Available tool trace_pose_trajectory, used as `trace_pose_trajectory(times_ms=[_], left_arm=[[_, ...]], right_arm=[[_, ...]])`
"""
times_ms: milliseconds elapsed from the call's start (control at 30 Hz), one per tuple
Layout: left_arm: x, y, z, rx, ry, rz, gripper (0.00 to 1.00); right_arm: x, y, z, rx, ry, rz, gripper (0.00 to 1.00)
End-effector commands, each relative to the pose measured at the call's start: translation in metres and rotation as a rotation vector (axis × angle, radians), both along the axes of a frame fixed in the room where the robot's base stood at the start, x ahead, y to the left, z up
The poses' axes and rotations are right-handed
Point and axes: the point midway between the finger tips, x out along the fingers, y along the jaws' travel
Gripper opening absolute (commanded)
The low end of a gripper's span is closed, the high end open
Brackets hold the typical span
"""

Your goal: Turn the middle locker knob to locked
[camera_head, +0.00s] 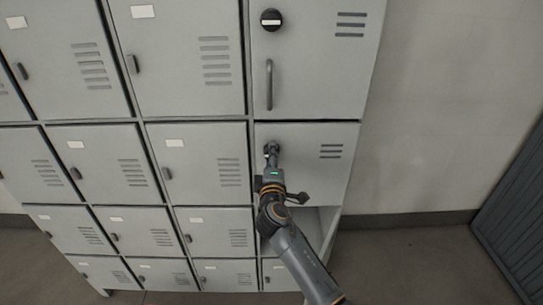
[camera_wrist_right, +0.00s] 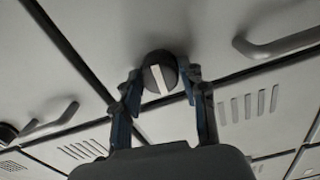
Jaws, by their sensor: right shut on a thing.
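The middle locker door (camera_head: 310,165) is in the right-hand column in the head view, flush in its frame. Its knob is mostly hidden there by my right gripper (camera_head: 271,152), which reaches up to the door's upper left. In the right wrist view the knob (camera_wrist_right: 160,74) is round and black with a white bar, which stands nearly upright with a slight tilt. The fingers of my right gripper (camera_wrist_right: 161,97) are on either side of the knob, shut on it. My left gripper is not in view.
The upper locker door (camera_head: 310,70) has a black knob (camera_head: 271,19) with a level white bar, and a vertical handle (camera_head: 269,85). An open compartment (camera_head: 307,222) lies below the middle door. More grey lockers fill the left. Bare wall (camera_head: 440,110) is at right.

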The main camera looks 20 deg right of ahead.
Motion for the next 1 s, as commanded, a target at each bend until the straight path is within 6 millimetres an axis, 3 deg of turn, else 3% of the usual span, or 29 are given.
trace_pose_trajectory(times_ms=[300, 833, 867, 933, 1000], left_arm=[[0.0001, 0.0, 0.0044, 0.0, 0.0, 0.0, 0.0], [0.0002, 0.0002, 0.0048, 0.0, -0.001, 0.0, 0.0], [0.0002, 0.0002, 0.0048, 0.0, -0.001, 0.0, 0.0], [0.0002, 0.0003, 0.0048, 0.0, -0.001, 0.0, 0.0], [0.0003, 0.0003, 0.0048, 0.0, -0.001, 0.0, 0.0]], right_arm=[[0.0006, -0.0004, 0.0024, -0.108, 0.027, 0.0, 0.11], [0.0006, -0.0005, 0.0024, -0.126, 0.031, -0.001, 0.11], [0.0006, -0.0005, 0.0024, -0.126, 0.031, -0.001, 0.48], [0.0006, -0.0005, 0.0023, -0.126, 0.032, 0.0, 0.63], [0.0005, -0.0005, 0.0018, -0.126, 0.032, 0.0, 0.66]])
